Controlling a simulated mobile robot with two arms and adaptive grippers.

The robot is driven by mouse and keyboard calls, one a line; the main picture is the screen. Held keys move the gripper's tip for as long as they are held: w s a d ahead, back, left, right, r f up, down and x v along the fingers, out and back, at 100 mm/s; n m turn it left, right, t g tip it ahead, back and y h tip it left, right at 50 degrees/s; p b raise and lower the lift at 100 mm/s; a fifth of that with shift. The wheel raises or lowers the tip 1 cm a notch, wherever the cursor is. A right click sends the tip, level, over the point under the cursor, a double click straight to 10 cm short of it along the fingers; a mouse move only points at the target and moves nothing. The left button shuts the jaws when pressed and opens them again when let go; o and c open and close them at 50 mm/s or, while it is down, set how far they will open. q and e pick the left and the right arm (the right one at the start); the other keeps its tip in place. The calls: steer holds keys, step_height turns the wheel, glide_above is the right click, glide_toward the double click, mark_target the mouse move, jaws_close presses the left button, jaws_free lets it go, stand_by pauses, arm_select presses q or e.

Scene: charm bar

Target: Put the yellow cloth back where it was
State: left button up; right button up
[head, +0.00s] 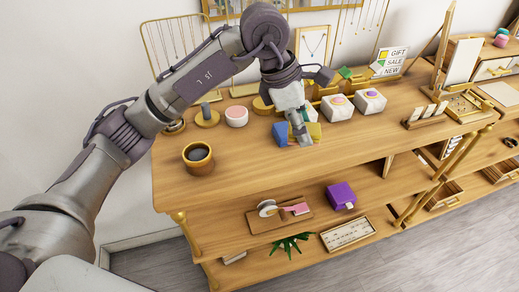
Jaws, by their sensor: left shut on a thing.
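My left gripper (303,141) reaches down over the counter's top and is shut on the yellow cloth (315,131), which shows at the right side of the fingers. A blue piece (280,134), perhaps another cloth, shows just left of the fingers, close to the yellow one. The gripper hides part of both, so I cannot tell whether they touch or whether the yellow cloth rests on the wood. My right gripper is not in view.
Two pale blocks with coloured tops (337,107) stand right of the gripper. A brown pot (198,158) and a pink-topped white jar (237,116) stand to the left. The wooden counter (240,170) is clear along its front. A purple box (340,195) sits on the lower shelf.

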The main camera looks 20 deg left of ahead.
arm_select(q)
steer(key=p, duration=0.3)
glide_above(260, 160)
steer(key=a, duration=0.1)
steer(key=f, duration=0.6)
steer(key=shift+s+a+f, duration=0.1)
steer(key=shift+a, duration=0.1)
step_height(260, 160, down, 3)
steer(key=shift+f+p, duration=0.1)
steer(key=shift+p, duration=0.5)
steer(key=shift+f, duration=0.4)
steer(key=shift+f, duration=0.15)
steer(key=o, duration=1)
